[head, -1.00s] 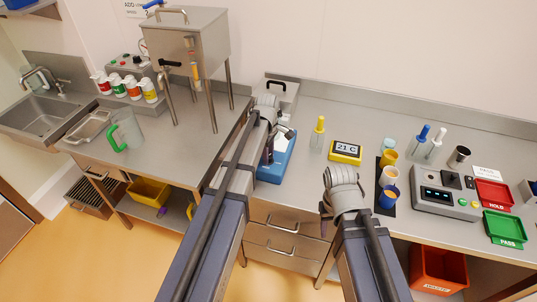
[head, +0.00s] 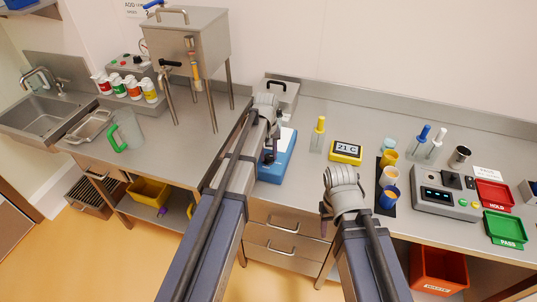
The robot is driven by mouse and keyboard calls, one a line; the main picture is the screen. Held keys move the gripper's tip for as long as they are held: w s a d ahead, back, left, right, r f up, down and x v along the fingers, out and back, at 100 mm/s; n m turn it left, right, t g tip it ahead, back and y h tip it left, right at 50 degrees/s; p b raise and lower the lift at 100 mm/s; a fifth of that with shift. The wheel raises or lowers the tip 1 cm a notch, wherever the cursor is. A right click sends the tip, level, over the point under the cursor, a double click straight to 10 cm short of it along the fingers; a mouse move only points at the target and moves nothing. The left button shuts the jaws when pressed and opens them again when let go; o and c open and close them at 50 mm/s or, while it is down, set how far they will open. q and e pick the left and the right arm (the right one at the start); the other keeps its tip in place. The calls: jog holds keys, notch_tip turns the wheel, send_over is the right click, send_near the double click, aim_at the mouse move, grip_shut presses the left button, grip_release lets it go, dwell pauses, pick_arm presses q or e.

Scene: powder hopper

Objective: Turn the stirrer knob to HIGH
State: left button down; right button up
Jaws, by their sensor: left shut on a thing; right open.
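The blue stirrer (head: 283,162) with a pale top stands on the bench in the middle of the head view. My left gripper (head: 268,158) is at its left side, shut on what seems to be the stirrer knob. The knob and its setting are hidden behind the gripper and arm. My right gripper (head: 325,226) is open and empty, hanging in front of the drawers, clear of the stirrer.
A yellow-topped bottle (head: 319,135) and a yellow 21 C display (head: 346,151) stand right of the stirrer. A steel hopper (head: 189,45) on legs stands at the left, with a green-handled jug (head: 128,128) near it. Several cups stand further right.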

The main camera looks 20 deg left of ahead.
pick_arm(q)
jog(key=m, duration=0.4)
jog(key=shift+m, duration=0.3)
jog(key=m, duration=1.1)
jog(key=shift+g, duration=0.3)
jog(key=m, duration=0.4)
jog(key=shift+m, duration=0.3)
jog(key=shift+c, duration=2.4)
grip_release()
jog(key=shift+r, duration=0.15)
